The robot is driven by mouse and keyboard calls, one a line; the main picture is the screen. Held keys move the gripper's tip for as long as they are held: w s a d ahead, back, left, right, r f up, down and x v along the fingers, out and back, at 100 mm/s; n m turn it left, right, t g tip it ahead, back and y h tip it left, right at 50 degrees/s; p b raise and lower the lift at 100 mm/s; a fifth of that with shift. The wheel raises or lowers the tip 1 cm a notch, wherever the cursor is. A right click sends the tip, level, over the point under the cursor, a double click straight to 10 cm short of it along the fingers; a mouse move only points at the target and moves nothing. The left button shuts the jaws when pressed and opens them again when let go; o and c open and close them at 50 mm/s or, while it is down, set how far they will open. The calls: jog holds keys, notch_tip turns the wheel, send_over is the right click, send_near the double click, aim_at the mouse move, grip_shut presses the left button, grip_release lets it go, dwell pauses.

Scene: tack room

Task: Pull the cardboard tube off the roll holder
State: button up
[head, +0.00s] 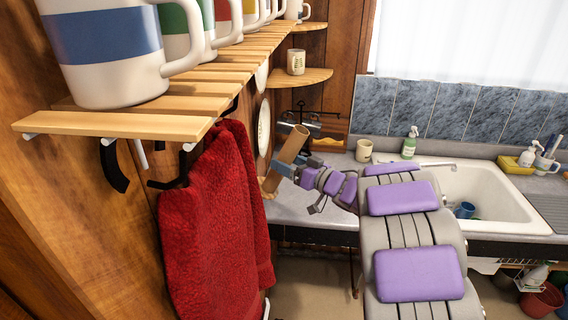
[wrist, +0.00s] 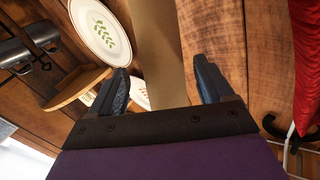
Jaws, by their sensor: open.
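The brown cardboard tube (head: 291,145) stands tilted by the wooden wall, past the red towel. My gripper (head: 281,167) is at the tube, at about its middle. In the wrist view, the tube (wrist: 155,35) runs between the two open fingers of my gripper (wrist: 160,70). The right finger is close to the tube; a wider gap shows on the left. I cannot tell whether either finger touches it.
A red towel (head: 215,210) hangs left of my arm, under a slatted shelf (head: 190,85) with several mugs. Plates (wrist: 100,30) are on the wall near the tube. A corner shelf (head: 300,77) is behind. The counter and sink (head: 480,195) lie to the right.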

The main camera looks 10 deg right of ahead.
jog(key=shift+w+a, duration=0.45)
jog(key=shift+w, duration=0.15)
jog(key=shift+w+a, duration=0.15)
jog(key=shift+a, duration=0.4)
jog(key=shift+c, duration=0.4)
jog(key=shift+d, duration=0.25)
jog(key=c, duration=0.9)
